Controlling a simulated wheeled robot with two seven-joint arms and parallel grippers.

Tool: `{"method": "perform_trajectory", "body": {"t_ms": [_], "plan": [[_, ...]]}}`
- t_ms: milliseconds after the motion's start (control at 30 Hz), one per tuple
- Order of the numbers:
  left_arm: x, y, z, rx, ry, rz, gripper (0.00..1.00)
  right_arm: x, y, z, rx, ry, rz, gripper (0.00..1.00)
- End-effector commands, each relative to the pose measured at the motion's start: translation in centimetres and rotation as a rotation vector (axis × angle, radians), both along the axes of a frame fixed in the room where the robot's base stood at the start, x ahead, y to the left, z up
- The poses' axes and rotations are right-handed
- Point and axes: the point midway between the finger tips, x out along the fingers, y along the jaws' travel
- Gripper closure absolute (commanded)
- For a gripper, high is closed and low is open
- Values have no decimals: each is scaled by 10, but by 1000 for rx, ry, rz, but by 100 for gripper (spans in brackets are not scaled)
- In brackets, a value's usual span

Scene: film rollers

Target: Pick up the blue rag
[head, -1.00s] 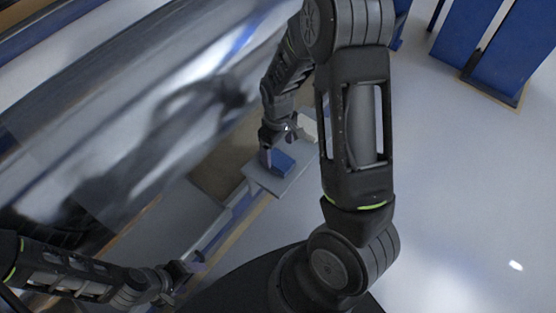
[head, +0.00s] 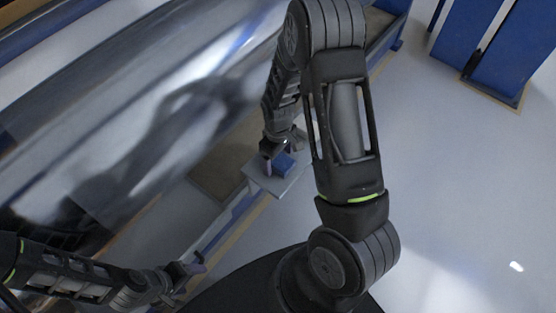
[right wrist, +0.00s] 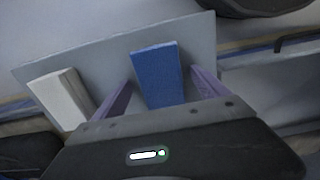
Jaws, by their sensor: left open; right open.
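The blue rag (right wrist: 157,77) is a flat-sided blue block shape lying on a small grey shelf (right wrist: 105,58) in the right wrist view. In the head view the rag (head: 284,166) shows on the shelf (head: 262,184), partly covered by my right gripper (head: 276,160). In the right wrist view my right gripper (right wrist: 162,88) is open, with its purple fingers on either side of the rag. I cannot tell whether they touch it. My left gripper (head: 198,267) is open and empty at the lower left in the head view.
A white block (right wrist: 62,98) lies on the shelf left of the rag in the right wrist view. A large shiny metal roller (head: 150,100) fills the upper left of the head view. Blue panels (head: 490,45) stand at the upper right. The pale floor (head: 470,190) at the right is clear.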

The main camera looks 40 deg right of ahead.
Motion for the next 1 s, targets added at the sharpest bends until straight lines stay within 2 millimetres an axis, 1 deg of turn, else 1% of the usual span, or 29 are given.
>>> {"method": "perform_trajectory", "body": {"t_ms": [433,1000], "plan": [[0,0,0,0,0,0,32,0,0,0,0,0,0,16],[0,0,0,0,0,0,32,0,0,0,0,0,0,63]]}}
